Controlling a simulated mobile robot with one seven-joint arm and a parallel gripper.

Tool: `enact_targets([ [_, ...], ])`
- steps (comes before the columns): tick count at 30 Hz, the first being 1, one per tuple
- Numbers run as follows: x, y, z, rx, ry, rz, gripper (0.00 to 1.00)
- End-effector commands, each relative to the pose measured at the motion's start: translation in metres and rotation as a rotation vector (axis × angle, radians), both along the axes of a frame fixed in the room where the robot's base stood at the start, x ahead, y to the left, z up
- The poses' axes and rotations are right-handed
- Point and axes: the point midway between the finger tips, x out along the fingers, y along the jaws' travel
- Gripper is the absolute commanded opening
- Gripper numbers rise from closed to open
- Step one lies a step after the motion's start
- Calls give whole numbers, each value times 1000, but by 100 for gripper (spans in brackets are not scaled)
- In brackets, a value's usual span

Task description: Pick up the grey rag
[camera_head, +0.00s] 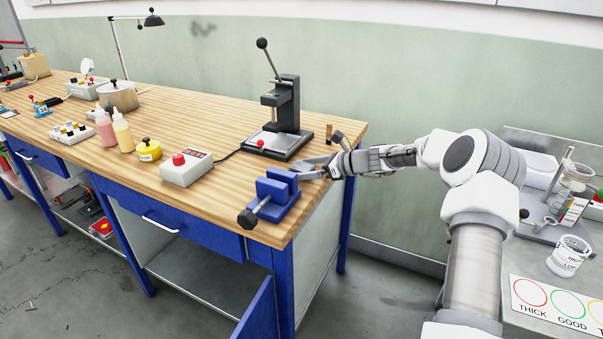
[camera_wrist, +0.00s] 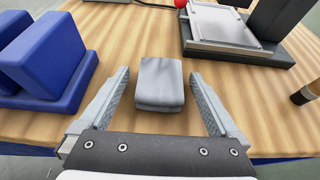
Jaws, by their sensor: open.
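The grey rag (camera_wrist: 160,84) is a small folded block lying on the wooden workbench in the wrist view. My gripper (camera_wrist: 163,85) is open, with one finger to the left of the rag and one to the right. There is a gap between the rag and each finger. In the head view my gripper (camera_head: 310,170) is low over the right end of the bench, between the blue vise and the black press. I cannot make out the rag clearly in the head view.
The blue vise (camera_head: 270,195) stands just left of my gripper, and the black lever press (camera_head: 283,105) stands behind it. A small dark cylinder (camera_wrist: 305,94) is to the right. The wooden bench (camera_head: 215,105) ends close to my gripper on the right.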

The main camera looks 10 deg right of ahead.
Motion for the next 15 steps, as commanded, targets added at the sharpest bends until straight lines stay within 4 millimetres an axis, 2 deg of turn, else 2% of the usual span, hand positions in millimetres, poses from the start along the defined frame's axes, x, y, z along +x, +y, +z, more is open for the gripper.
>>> enact_targets([
  [5,1,0,0,0,0,-1,98],
  [6,1,0,0,0,0,-1,94],
  [15,0,0,0,0,0,-1,40],
])
